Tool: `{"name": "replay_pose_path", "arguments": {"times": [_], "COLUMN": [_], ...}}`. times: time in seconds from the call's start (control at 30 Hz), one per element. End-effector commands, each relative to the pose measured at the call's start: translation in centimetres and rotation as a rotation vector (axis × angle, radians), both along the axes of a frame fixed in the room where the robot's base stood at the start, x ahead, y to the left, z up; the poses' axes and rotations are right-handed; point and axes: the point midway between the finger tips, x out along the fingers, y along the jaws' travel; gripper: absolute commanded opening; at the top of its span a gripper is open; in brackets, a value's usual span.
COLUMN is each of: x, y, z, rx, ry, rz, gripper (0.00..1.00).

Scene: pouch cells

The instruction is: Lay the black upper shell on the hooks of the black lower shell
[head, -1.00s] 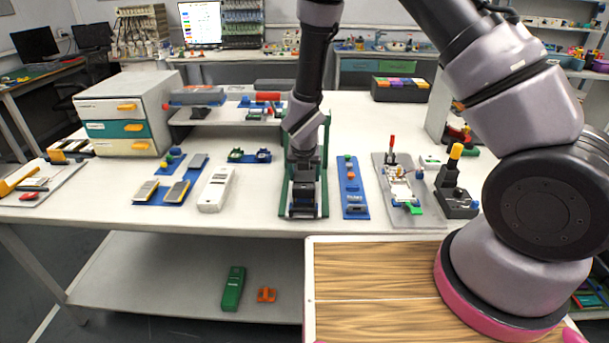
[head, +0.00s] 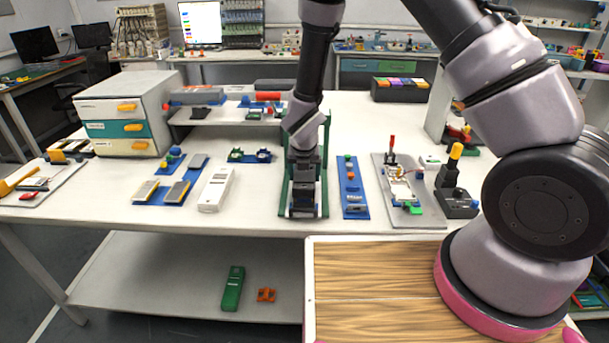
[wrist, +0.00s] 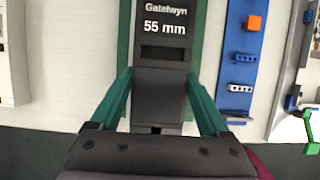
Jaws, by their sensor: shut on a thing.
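My gripper (wrist: 160,76) has two green fingers, one on each side of a black shell (wrist: 162,70) marked "Gatelwyn 55 mm", and is shut on it. The shell has a dark slot below the lettering. In the head view my gripper (head: 303,205) points down over the front of a green base (head: 284,200) on the table. My wrist and the jaws hide most of what lies there. I cannot tell the upper shell from the lower shell, see the hooks, or tell whether the two touch.
A blue strip (head: 351,190) with small parts lies close to the right, and a grey plate (head: 428,215) with a fixture beyond it. A white handset (head: 215,190) lies to the left. A green upright (head: 325,140) stands close behind my wrist. Bare table lies between handset and base.

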Motion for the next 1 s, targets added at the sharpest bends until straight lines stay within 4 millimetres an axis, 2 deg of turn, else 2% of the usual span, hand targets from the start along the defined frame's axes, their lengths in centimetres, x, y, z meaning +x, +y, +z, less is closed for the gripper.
{"name": "replay_pose_path", "arguments": {"times": [0.9, 0.93, 0.97, 1.0], "x": [0.0, 0.0, 0.0, 0.0], "y": [0.0, 0.0, 0.0, 0.0], "z": [-2.1, -2.1, -2.1, -2.1], "rx": [0.0, 0.0, 0.0, 0.0], "ry": [0.001, 0.0, 0.0, 0.0], "rz": [0.0, 0.0, 0.0, 0.0], "gripper": [0.23, 0.87, 0.98, 1.0]}}
